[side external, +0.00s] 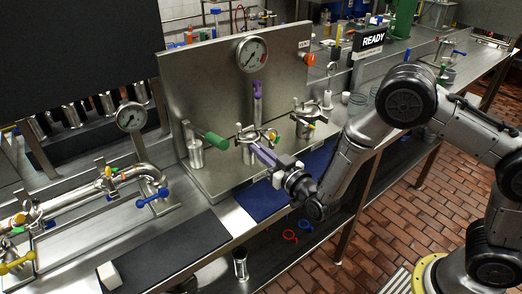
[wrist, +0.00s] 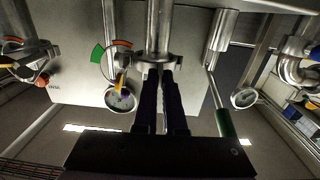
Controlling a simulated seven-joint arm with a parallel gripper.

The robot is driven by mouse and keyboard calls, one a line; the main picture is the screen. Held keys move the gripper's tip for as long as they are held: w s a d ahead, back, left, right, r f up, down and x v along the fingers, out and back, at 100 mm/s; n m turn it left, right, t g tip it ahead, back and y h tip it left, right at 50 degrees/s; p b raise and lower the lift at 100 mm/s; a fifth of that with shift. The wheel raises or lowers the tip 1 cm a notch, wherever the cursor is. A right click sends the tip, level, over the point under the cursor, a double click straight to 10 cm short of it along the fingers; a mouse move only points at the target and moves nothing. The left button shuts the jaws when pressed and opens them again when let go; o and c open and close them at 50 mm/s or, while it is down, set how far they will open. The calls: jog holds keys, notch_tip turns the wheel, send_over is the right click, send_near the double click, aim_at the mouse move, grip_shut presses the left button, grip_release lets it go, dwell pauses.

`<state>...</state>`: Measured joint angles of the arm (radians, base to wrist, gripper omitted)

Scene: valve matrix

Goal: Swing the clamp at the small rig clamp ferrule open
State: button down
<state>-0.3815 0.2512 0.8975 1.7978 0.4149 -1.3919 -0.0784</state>
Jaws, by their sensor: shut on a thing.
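The small rig clamp ferrule (side external: 249,147) stands on the steel rig, with a metal clamp (side external: 246,132) around it. My gripper (side external: 257,146) reaches it from the front right, fingers at the near side of the clamp. In the wrist view the clamp (wrist: 147,57) shows around the vertical pipe (wrist: 158,25). The two dark fingers of my gripper (wrist: 160,73) are close together on the clamp's near edge. The fingers hide the exact grip. I cannot tell from these views how far the clamp halves stand apart.
A green-handled valve (side external: 214,140) is left of the ferrule; its handle (wrist: 224,123) is close right of my fingers in the wrist view. A second clamped fitting (side external: 308,116) stands to the right. A gauge (side external: 252,54) is on the back panel. A blue mat (side external: 262,201) lies in front.

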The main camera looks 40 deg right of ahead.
aim_at(248, 144)
jog(key=a+m+h, duration=0.1)
jog(key=h, duration=0.1)
jog(key=a+m+g+h, duration=0.1)
jog(key=h, duration=0.1)
jog(key=a+m+h, duration=0.1)
jog(key=m+h, duration=0.1)
jog(key=shift+s, duration=0.3)
jog(key=shift+w+a+m+g+h, duration=0.1)
jog(key=shift+a+m+g+h, duration=0.4)
jog(key=shift+h, duration=0.4)
jog(key=shift+w+a+m+g+h, duration=0.1)
jog(key=shift+a+m+g+h, duration=0.15)
jog(key=shift+m+g+h, duration=0.55)
jog(key=shift+a+m+g+h, duration=0.4)
jog(key=shift+m+h, duration=0.3)
jog(key=shift+h, duration=0.3)
jog(key=c, duration=1)
grip_release()
jog(key=v, duration=1.4)
jog(key=shift+w, duration=0.2)
